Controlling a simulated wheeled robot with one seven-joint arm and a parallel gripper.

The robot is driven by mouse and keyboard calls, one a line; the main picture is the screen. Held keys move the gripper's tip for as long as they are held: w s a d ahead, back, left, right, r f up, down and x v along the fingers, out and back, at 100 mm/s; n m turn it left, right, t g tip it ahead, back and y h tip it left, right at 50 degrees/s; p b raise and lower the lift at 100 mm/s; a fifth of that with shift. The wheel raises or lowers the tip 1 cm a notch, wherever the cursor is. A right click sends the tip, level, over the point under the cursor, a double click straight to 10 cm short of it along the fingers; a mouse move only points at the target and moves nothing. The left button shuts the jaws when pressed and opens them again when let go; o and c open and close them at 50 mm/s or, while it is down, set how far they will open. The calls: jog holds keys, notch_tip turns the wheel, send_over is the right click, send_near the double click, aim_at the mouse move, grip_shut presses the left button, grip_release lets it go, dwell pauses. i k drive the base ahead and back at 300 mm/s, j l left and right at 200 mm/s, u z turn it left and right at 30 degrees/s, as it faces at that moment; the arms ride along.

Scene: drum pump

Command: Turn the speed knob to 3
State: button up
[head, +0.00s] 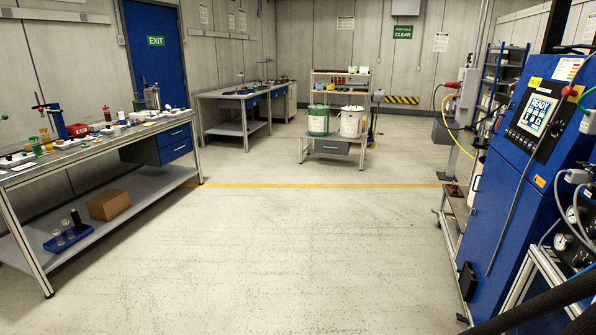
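No speed knob can be made out in the head view. Two drums stand on a low bench (310,137) at the back centre: a green one (318,122) and a white one (350,123). At this distance I cannot tell whether either has a pump or a knob. A blue cabinet (512,205) at the right has a lit panel reading READY (537,113), with small controls below it too small to read. My gripper is not in view.
A long bench (150,132) with bottles and small items runs along the left, with a cardboard box (108,204) on its lower shelf. Another bench (225,95) stands behind it. The middle floor (290,240) is clear, crossed by a yellow line. Cables hang at the right.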

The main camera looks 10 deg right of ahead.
aim_at(553, 127)
jog(key=i+j+z, duration=0.1)
jog(key=i+z, duration=0.3)
jog(key=i+j+z, duration=0.6)
jog(key=z, duration=0.15)
jog(key=i+j+z, duration=0.55)
jog(key=j, duration=0.15)
jog(key=i+j+z, duration=0.15)
jog(key=j, duration=0.2)
jog(key=j+z, duration=0.15)
jog(key=j, duration=0.15)
jog(key=i+j, duration=0.05)
